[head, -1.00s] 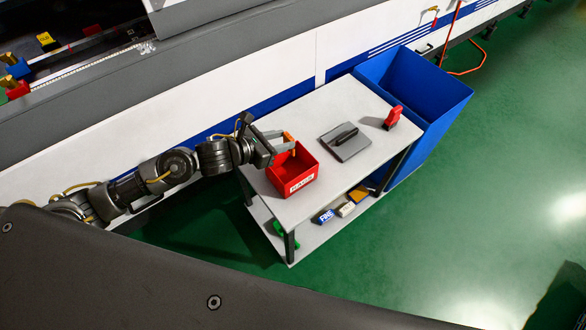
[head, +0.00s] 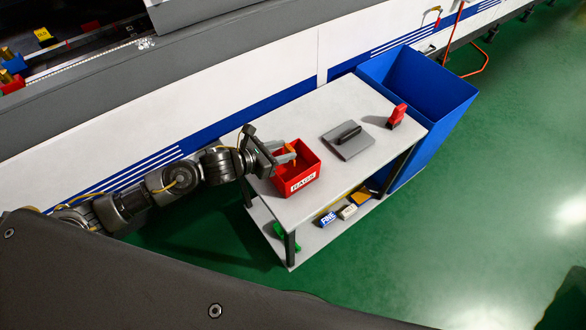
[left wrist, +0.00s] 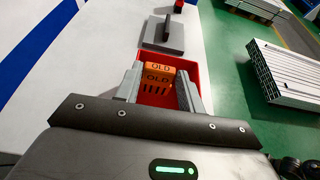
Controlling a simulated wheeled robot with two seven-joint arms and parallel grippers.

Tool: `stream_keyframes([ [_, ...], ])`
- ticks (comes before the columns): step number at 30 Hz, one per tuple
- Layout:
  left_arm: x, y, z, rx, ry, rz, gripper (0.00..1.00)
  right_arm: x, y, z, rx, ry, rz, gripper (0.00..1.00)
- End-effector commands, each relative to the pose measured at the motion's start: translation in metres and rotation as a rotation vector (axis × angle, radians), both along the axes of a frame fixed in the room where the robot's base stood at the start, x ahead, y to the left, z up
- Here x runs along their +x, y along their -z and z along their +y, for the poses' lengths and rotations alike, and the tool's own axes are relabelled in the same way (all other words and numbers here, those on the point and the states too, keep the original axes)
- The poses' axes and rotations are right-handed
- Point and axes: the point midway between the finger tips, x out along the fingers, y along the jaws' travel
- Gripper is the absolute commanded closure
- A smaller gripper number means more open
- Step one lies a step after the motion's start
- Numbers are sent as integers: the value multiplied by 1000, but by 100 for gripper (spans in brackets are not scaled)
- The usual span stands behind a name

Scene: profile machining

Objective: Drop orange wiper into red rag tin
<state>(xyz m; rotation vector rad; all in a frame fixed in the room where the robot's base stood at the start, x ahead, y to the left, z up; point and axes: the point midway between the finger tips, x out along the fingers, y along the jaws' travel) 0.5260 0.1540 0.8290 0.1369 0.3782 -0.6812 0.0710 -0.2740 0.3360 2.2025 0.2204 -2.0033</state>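The orange wiper (left wrist: 158,72), marked OLD, is between the fingertips of my left gripper (left wrist: 160,84) in the left wrist view, with both fingers against its sides. The left gripper (head: 286,152) reaches over the red rag tin (head: 301,184) from its left side in the head view. The wiper (head: 292,150) shows small and partly covered by the fingers there, at the tin's mouth. The tin is open, labelled RAGS and stands on the grey table; its red wall (left wrist: 200,80) shows behind the fingers in the left wrist view. My right gripper is not in view.
A grey plate with a dark handle (head: 348,140) and a red object (head: 397,116) lie farther right on the table (head: 300,112). A large blue bin (head: 432,110) stands at the table's right end. The lower shelf (head: 312,240) holds small items.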

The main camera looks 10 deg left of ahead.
Motion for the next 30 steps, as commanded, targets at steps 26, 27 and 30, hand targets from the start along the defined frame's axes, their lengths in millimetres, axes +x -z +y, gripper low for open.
stream_keyframes([
  [26,-51,-23,42,4,1,2,39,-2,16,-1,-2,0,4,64],
  [27,-56,-27,46,4,2,1,39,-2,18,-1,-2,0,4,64],
  [30,-66,-33,55,3,1,1,39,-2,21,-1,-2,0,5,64],
])
